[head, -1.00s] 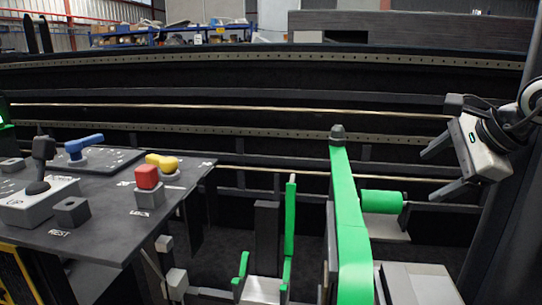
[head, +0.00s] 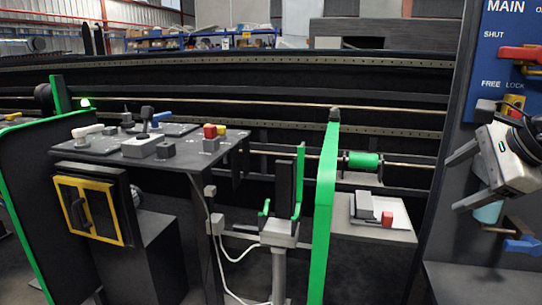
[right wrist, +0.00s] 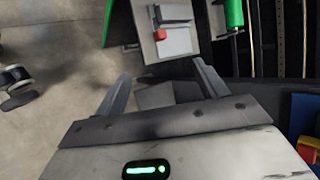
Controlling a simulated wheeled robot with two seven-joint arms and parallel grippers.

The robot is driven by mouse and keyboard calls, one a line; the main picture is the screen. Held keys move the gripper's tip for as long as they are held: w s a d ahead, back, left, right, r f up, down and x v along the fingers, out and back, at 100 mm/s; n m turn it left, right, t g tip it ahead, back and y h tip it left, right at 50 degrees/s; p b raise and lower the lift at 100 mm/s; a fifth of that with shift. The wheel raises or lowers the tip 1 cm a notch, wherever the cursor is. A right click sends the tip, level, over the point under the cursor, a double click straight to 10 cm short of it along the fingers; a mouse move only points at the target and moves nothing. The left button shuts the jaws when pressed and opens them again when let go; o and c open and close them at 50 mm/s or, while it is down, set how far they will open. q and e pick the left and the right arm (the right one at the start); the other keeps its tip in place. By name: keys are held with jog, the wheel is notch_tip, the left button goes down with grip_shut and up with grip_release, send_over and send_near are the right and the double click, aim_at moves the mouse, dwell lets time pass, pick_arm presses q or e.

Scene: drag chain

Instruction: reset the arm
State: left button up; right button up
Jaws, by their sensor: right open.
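My right gripper (head: 458,178) is at the right side of the head view, in front of the blue panel (head: 490,75). It is open, and nothing is between its fingers. In the right wrist view its two fingers (right wrist: 160,90) stand wide apart above the floor and a grey shelf. My right arm comes in from the right edge. My left gripper is not in the head view.
A control desk (head: 130,145) with levers and red, yellow and blue knobs stands at left. A green upright post (head: 325,210) stands mid-view. A grey shelf (head: 350,229) holds a box with a red block (head: 387,219). Long rails (head: 250,103) cross behind.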

jog(key=s+a+f+m+t+y+p, duration=0.1)
jog(key=s+a+f+m+y+p, duration=0.2)
jog(key=a+m+y, duration=0.7)
jog(key=s+a+f+m+t+y, duration=0.15)
jog(key=a+f+m+y, duration=0.35)
jog(key=a, duration=0.9)
jog(key=s+d+f+m+t+h, duration=0.1)
jog(key=d+f+m+t+h, duration=0.2)
jog(key=m, duration=0.5)
jog(key=s+f+m+t+h+p, duration=0.15)
jog(key=f+m+h, duration=0.25)
jog(key=m, duration=0.4)
jog(key=d+f+m+t+h, duration=0.2)
jog(key=f+m+t+h, duration=0.15)
jog(key=m, duration=0.45)
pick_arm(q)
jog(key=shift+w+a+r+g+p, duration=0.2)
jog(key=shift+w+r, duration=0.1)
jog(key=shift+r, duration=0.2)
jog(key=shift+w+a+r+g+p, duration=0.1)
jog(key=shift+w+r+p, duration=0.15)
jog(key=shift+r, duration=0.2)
pick_arm(e)
jog(key=s+f+m+g+h, duration=0.4)
jog(key=s+f+m+g, duration=0.3)
jog(key=s+f+m, duration=0.4)
notch_tip(320, 180, down, 3)
jog(key=shift+s+d+f+m+h, duration=0.15)
jog(key=shift+s+m+h, duration=0.2)
jog(key=shift+s, duration=0.55)
